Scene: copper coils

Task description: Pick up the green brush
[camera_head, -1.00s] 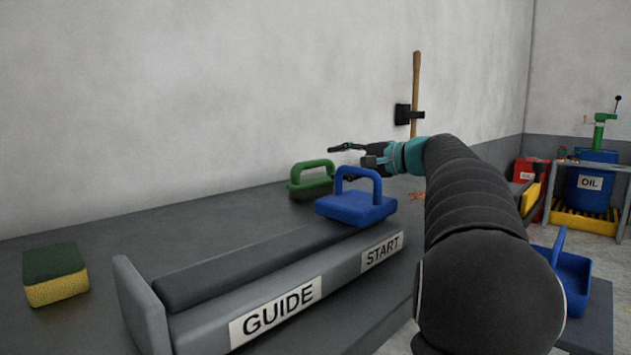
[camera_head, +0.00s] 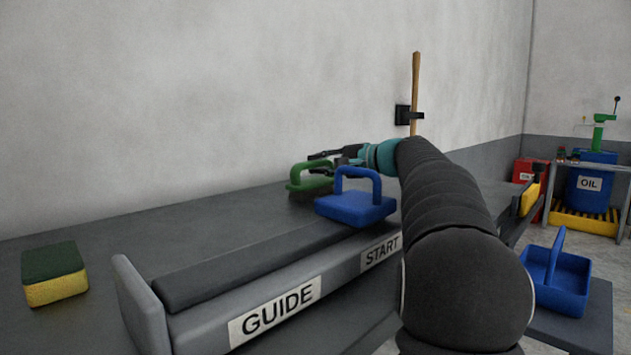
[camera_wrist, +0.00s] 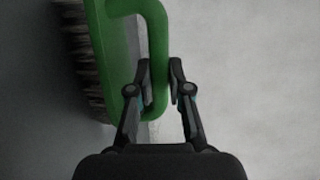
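The green brush (camera_head: 303,181) stands on the grey bench at the back, partly hidden behind a blue float-like tool. My gripper (camera_head: 316,161) is at the top of its green handle. In the wrist view the green brush (camera_wrist: 115,45) fills the left part, with dark bristles facing left. My gripper (camera_wrist: 160,75) has one finger on each side of the looped handle, near its bend. The gap is little wider than the handle. I cannot tell whether both fingers press on it.
A green and yellow sponge (camera_head: 55,274) lies at the left. A plain wall (camera_head: 200,90) rises behind. A blue open caddy (camera_head: 556,280) stands at the lower right.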

